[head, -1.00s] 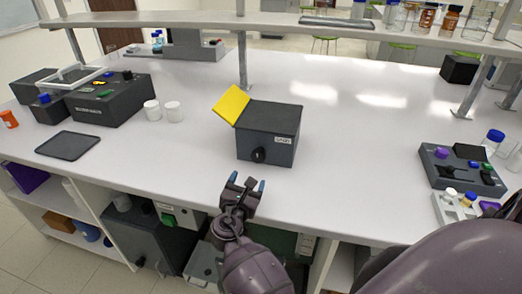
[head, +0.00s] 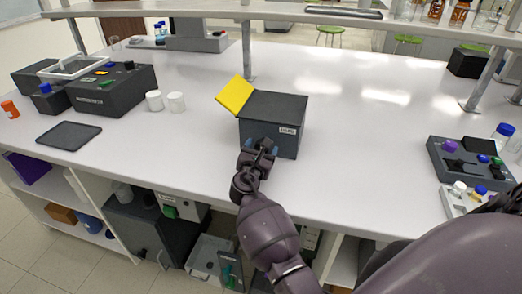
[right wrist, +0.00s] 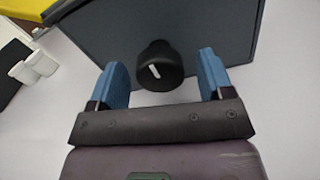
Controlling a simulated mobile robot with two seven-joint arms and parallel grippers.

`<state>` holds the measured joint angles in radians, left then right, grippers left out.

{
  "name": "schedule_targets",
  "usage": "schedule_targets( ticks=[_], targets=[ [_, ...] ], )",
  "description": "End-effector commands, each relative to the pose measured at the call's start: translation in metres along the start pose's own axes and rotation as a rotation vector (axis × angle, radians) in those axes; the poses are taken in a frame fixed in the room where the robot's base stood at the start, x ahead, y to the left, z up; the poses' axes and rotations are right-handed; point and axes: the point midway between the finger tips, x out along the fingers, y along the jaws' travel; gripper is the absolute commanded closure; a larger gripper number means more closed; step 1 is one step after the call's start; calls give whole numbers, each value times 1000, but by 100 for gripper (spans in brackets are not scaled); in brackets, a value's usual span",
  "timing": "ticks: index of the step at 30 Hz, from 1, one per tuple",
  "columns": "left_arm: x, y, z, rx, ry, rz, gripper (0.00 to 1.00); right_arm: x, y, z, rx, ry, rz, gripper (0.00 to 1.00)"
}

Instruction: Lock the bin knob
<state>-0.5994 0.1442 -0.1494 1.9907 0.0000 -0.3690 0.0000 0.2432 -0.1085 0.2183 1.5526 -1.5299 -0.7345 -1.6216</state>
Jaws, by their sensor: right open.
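The bin (head: 272,122) is a dark grey box on the bench with a small white label at its front right. A yellow flap (head: 234,93) sticks up tilted at its left side. The black knob (right wrist: 159,67) is on the front face, with a white mark on its end that looks slanted; in the head view my gripper hides it. My right gripper (head: 261,148) is in front of the bin. In the right wrist view its blue fingertips (right wrist: 162,75) are open, one on each side of the knob, with gaps on both sides. My left gripper is not in view.
Two white jars (head: 165,101), a black box device (head: 111,88) and a dark flat tray (head: 69,136) are to the left. A control panel (head: 466,160) stands at the right. The bench on either side of the bin is clear.

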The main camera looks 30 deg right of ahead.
Motion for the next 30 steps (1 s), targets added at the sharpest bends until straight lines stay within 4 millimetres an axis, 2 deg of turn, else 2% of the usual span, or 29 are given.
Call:
schedule_targets(
  ticks=[11,20,30],
  targets=[
    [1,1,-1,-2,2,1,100,4,0,0,0,0,1,28],
    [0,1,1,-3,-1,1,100,4,0,0,0,0,1,74],
    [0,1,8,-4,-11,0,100,4,0,0,46,-1,1,76]
  ],
)
